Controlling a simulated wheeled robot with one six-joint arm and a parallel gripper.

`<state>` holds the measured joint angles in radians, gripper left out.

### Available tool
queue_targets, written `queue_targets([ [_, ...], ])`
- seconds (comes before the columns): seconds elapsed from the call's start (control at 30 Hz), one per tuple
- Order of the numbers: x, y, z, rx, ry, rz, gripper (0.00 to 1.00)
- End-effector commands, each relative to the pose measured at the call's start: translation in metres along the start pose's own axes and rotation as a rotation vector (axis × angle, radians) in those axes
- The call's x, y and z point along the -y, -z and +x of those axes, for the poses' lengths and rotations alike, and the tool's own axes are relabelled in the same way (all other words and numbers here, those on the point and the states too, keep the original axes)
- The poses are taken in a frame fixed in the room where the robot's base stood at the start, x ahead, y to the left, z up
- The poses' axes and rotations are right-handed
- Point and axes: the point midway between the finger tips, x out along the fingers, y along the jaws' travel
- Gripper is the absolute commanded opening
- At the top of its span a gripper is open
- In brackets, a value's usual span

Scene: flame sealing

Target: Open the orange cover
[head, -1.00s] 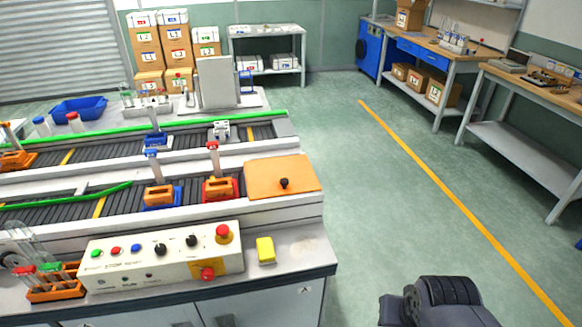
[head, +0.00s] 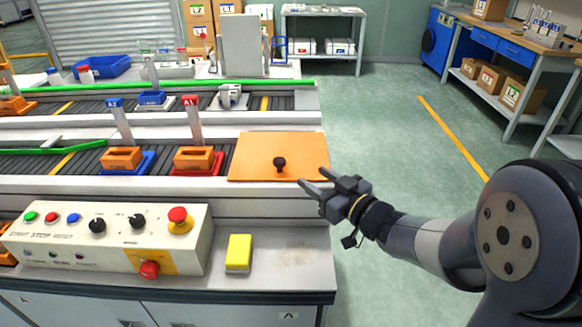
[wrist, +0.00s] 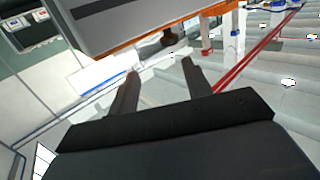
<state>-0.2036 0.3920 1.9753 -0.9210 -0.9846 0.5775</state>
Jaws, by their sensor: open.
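The orange cover (head: 255,150) lies flat and closed at the right end of the near conveyor. A black knob (head: 280,164) stands up on its front part. My gripper (head: 311,185) is open and empty, just right of and in front of the cover's front right corner, pointing left. It is apart from the knob. In the wrist view, the two fingers (wrist: 160,80) are spread with nothing between them. The cover's orange edge (wrist: 128,48) and the dark knob (wrist: 168,38) show beyond the fingertips in that view.
A control box (head: 105,240) with buttons and a red emergency stop (head: 178,215) stands at the front left. A yellow block (head: 239,252) lies on the bench beside it. A red carrier (head: 197,162) sits left of the cover. Floor right of the bench is clear.

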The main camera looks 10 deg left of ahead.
Motion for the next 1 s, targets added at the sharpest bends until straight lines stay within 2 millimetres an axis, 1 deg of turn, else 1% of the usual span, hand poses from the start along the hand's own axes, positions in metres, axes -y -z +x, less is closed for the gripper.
queue_targets([
  [0.03,0.007,-0.009,0.004,-0.017,0.038,0.005,0.47],
  [0.1,0.013,-0.009,0.007,-0.034,0.074,0.010,0.47],
  [0.27,0.018,-0.008,0.017,-0.045,0.098,0.013,0.47],
  [0.37,0.020,-0.007,0.032,-0.045,0.099,0.012,0.47],
  [0.6,0.024,-0.005,0.078,-0.044,0.096,0.011,0.47],
  [0.73,0.025,-0.004,0.098,-0.044,0.094,0.011,0.47],
  [0.87,0.026,-0.003,0.110,-0.044,0.093,0.011,0.47],
  [1.0,0.026,-0.003,0.115,-0.044,0.091,0.012,0.47],
])
